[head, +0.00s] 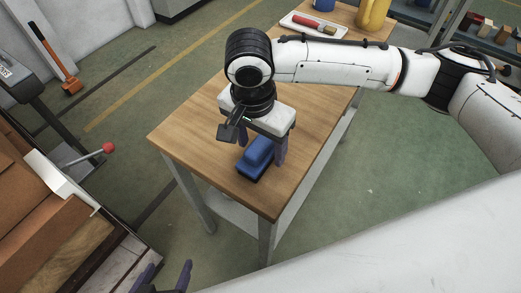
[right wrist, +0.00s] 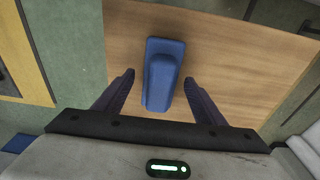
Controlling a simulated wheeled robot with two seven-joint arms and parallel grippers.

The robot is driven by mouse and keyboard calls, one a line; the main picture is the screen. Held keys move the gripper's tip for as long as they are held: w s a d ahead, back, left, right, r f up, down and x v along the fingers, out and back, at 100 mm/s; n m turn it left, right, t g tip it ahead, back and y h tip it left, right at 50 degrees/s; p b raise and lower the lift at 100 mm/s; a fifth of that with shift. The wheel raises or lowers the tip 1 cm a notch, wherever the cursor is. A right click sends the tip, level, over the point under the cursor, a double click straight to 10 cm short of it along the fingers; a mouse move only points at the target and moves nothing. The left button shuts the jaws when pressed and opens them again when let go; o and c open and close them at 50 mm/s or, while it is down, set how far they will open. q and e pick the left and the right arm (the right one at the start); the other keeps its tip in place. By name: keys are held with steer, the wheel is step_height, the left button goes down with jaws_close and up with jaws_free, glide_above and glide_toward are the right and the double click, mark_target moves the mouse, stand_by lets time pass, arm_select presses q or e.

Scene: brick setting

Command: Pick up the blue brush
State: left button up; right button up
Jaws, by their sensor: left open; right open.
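The blue brush (head: 256,158) lies on the wooden table near its front corner in the head view. In the right wrist view the blue brush (right wrist: 162,76) lies lengthwise, its near end between the two fingers. My right gripper (head: 262,150) is above the brush with its fingers pointing down. In the right wrist view my right gripper (right wrist: 160,80) is open, one dark finger on each side of the brush, with gaps showing. My left gripper (head: 165,275) is at the bottom edge of the head view, open and empty, far from the table top.
The wooden table (head: 185,130) is clear around the brush. A white tray (head: 300,31) with a red item and a yellow container (head: 372,15) stand at its far end. Cardboard boxes (head: 30,215) are at the left. A lever with a red knob (head: 108,148) stands near them.

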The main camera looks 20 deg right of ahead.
mark_target(261, 142)
steer(key=c, duration=1.2)
step_height(261, 142, up, 11)
steer(key=shift+f, duration=0.2)
steer(key=shift+c, duration=0.2)
